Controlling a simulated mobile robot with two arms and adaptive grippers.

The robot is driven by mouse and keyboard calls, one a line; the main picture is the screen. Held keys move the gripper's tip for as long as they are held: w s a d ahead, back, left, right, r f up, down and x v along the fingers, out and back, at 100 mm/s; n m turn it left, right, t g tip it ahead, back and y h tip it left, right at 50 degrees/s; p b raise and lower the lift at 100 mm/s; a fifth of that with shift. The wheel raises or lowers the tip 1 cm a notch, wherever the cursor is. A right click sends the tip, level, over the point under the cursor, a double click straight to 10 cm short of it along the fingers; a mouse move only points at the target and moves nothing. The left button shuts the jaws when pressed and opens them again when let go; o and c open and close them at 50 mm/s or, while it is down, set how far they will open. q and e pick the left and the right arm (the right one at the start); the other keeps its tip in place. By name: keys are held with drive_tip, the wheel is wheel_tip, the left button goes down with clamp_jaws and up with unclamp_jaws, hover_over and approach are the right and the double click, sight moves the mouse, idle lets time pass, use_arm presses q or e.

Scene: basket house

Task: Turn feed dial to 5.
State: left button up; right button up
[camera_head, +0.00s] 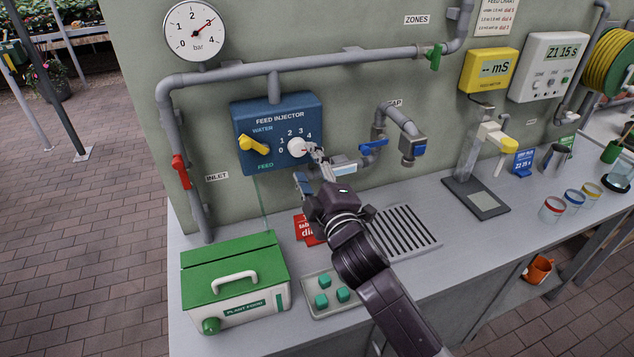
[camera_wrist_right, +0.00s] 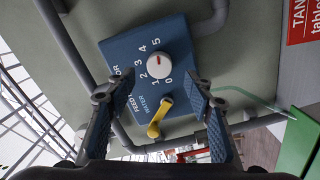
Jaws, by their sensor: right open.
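The feed dial (camera_head: 297,148) is a round white knob on the blue feed injector box (camera_head: 252,118), which is mounted on the wall. In the right wrist view the dial (camera_wrist_right: 158,67) has a red mark on the side towards the 5, though the small picture leaves the exact setting uncertain. My right gripper (camera_head: 311,166) is open in front of the box, just right of and below the dial, and hides the 5 in the head view. In the wrist view its fingers (camera_wrist_right: 153,90) are apart and empty, with the dial beyond their tips. My left gripper is not in view.
A yellow water/feed lever (camera_head: 252,145) is left of the dial. A blue-handled tap (camera_head: 374,147) is close on the right. Below are a green-lidded plant food box (camera_head: 236,283), a tray (camera_head: 318,309) with green tablets and a drain grate (camera_head: 405,231).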

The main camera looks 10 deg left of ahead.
drive_tip(key=v, duration=0.7)
drive_tip(key=shift+w+f, duration=0.1)
